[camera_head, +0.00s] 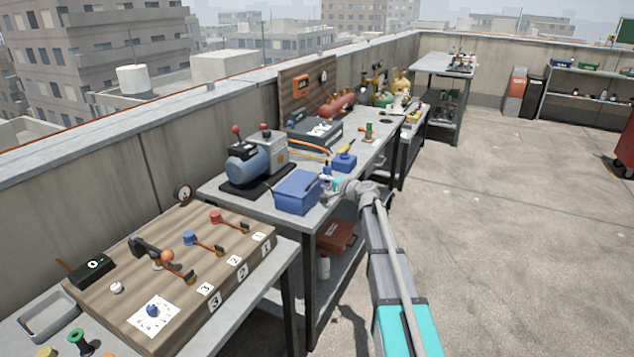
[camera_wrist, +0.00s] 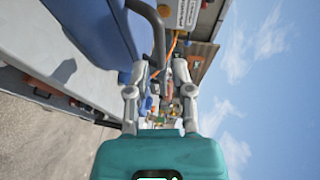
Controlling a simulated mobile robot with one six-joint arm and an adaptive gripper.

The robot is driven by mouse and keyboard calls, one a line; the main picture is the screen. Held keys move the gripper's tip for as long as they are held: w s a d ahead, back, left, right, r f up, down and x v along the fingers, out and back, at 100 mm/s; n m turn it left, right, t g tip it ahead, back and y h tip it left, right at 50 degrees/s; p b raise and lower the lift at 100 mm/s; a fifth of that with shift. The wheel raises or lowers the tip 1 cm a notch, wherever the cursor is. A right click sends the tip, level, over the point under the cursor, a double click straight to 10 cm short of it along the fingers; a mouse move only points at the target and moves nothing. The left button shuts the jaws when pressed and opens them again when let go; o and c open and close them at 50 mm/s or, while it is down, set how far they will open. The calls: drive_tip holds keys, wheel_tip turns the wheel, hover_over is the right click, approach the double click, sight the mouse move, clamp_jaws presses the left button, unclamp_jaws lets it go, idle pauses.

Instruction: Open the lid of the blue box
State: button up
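The blue box (camera_head: 297,193) sits on the near end of the grey metal table, and its lid looks closed. In the wrist view the box (camera_wrist: 92,28) fills the upper left, with that picture turned on its side. A dark curved handle (camera_wrist: 158,30) stands out from the box. My gripper (camera_head: 329,182) is at the right side of the box, around lid height. In the wrist view my gripper (camera_wrist: 160,70) is open, its fingers apart on either side of the handle's near end. I cannot tell whether either finger touches it.
A blue-grey pump (camera_head: 250,163) stands on a black mat behind the box. A small blue item (camera_head: 344,162) with a yellow top lies close to my gripper. A wooden lever board (camera_head: 175,270) is at the front left.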

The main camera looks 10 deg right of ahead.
sight(316, 177)
drive_tip(key=shift+b+x, duration=0.35)
drive_tip(key=shift+x, duration=2.15)
drive_tip(key=shift+c, duration=0.3)
